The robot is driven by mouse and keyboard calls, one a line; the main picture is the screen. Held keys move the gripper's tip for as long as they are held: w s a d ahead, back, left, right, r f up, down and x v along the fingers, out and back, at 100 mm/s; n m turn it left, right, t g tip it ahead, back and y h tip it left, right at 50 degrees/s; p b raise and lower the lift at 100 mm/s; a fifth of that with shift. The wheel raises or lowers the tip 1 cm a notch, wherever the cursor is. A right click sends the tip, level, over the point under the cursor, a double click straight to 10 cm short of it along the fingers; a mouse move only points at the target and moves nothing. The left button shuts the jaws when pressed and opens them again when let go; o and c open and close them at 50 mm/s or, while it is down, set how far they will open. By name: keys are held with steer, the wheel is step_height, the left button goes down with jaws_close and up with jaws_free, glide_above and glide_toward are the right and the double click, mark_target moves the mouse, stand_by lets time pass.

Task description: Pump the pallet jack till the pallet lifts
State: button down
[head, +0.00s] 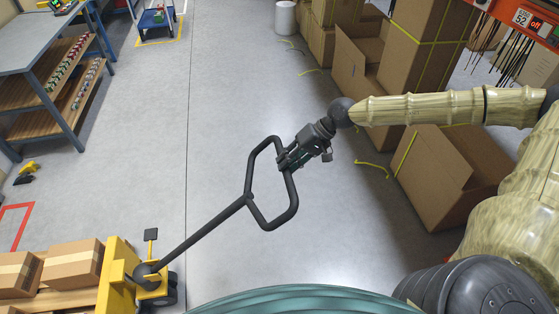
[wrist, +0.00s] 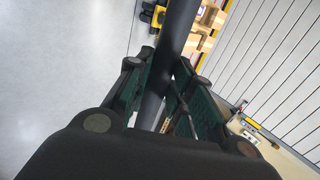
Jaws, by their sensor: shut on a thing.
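The yellow pallet jack (head: 118,276) is at the lower left in the head view, with its black handle (head: 205,226) slanting up and right to a loop. My gripper (head: 285,160) is shut on the upper right side of that loop. In the wrist view the dark handle bar (wrist: 176,35) passes between the two green-padded fingers of my gripper (wrist: 172,85). The wooden pallet (head: 62,302) shows at the bottom left edge with cardboard boxes (head: 72,264) on it. The forks and the pallet's underside are hidden, so its height off the floor cannot be told.
Open cardboard boxes (head: 450,170) stand to the right under my arm. A workbench with shelves (head: 50,90) is at the upper left, and a blue cart (head: 157,22) stands farther back. The grey floor between them is clear. Yellow strap pieces lie near the boxes.

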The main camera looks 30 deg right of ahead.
steer(key=shift+s+d+f, duration=0.1)
steer(key=shift+d+f, duration=0.1)
steer(key=shift+f, duration=0.05)
steer(key=c, duration=1.3)
jaws_free()
steer(key=shift+o, duration=0.2)
steer(key=v, duration=1.2)
